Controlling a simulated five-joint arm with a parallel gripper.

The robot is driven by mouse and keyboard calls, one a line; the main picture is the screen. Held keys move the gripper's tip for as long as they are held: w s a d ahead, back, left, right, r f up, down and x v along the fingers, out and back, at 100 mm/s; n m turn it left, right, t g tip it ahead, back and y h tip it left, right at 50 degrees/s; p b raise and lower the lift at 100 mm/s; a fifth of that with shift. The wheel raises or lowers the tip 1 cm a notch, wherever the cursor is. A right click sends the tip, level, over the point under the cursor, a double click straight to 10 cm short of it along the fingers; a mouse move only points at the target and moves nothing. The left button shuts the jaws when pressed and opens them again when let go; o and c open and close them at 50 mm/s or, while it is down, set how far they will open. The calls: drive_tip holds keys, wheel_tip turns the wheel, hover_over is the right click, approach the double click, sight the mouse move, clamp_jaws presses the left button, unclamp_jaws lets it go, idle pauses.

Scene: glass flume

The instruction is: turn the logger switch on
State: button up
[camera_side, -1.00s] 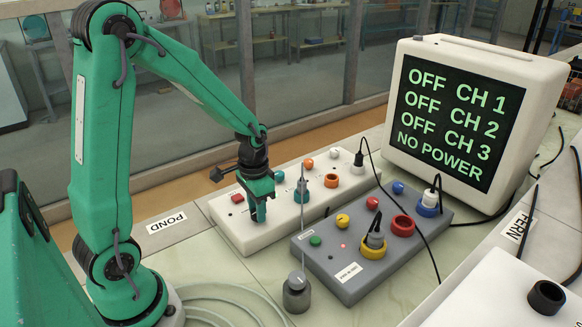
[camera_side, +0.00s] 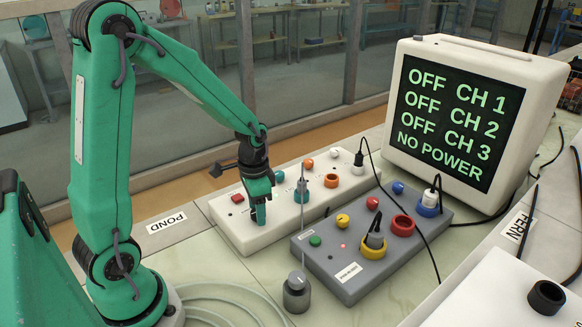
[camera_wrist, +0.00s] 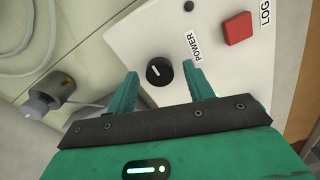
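The logger is a white box (camera_side: 228,222) on the bench, marked "LOG" in the part of its label visible in the wrist view. Its round black switch knob (camera_wrist: 159,71) with a white pointer mark sits beside a "POWER" label (camera_wrist: 191,45) in the wrist view. My gripper (camera_wrist: 160,78) is open, with one finger on each side of the knob and visible gaps to it. In the side view my gripper (camera_side: 258,212) points down over the box's near-left end and hides the knob. The monitor (camera_side: 455,120) reads OFF for CH 1, CH 2, CH 3 and NO POWER.
A red square button (camera_side: 237,198) is close to my gripper.

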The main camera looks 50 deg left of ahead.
idle(0.3)
drive_tip(key=shift+r, duration=3.9)
drive_tip(key=s+d+r+n+t, duration=0.3)
drive_tip(key=s+d+r+t, duration=0.2)
drive_tip(key=s+r, duration=0.5)
drive_tip(key=shift+s+d+t, duration=0.3)
drive_tip(key=shift+d, duration=0.95)
